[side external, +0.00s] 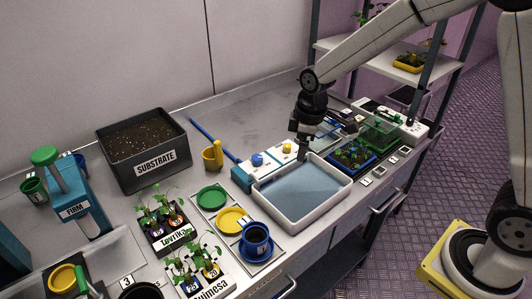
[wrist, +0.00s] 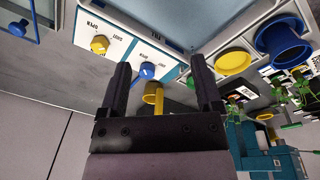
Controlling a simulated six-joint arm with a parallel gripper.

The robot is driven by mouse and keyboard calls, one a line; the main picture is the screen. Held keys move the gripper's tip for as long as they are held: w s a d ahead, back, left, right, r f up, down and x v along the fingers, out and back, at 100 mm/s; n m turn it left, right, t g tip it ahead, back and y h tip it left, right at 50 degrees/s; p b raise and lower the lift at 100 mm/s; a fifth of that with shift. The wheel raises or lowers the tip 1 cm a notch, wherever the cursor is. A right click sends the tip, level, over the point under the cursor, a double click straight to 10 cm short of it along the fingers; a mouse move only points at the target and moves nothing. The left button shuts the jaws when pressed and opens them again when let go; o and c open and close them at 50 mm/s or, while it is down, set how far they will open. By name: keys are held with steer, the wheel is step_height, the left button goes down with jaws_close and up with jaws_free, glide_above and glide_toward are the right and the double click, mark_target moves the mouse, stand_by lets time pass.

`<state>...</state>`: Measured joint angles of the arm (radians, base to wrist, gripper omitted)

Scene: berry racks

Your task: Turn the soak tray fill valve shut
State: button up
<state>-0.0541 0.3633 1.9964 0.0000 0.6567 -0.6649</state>
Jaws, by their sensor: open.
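The soak tray (side external: 262,197) is a white-rimmed basin with a blue-grey floor or liquid on the bench. Behind it is a white valve panel (side external: 272,161) with a blue knob (side external: 257,159) and a yellow knob (side external: 287,148). In the wrist view the blue knob (wrist: 148,70) shows between my fingers, and the yellow knob (wrist: 99,44) is left of them. SHUT and OPEN marks are beside the knobs.
A blue seedling tray (side external: 352,155) and green tray (side external: 381,131) stand right of the soak tray. A black substrate bin (side external: 144,148) is at back left. The bench behind the panel is clear.

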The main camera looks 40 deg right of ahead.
mark_target(257, 157)
steer(key=w+a+n, duration=0.1)
steer(key=w+n, duration=0.1)
steer(key=w, duration=0.1)
steer(key=w+a+f+n, duration=0.1)
steer(key=w+n, duration=0.2)
steer(key=w, duration=0.1)
steer(key=w+a+n+g, duration=0.1)
steer(key=w+n, duration=0.2)
steer(key=w, duration=0.1)
steer(key=shift+a+f, duration=0.2)
steer(key=shift+a, duration=0.1)
steer(key=shift+w+a+f+n, duration=0.1)
steer(key=shift+w+a+n, duration=0.05)
steer(key=shift+w+n, duration=0.3)
steer(key=shift+w+a+f+n, duration=0.1)
steer(key=shift+w+a+n, duration=0.05)
steer(key=shift+w+n, duration=0.25)
steer(key=shift+s+f, duration=0.1)
steer(key=shift+f, duration=3.8)
jaws_close()
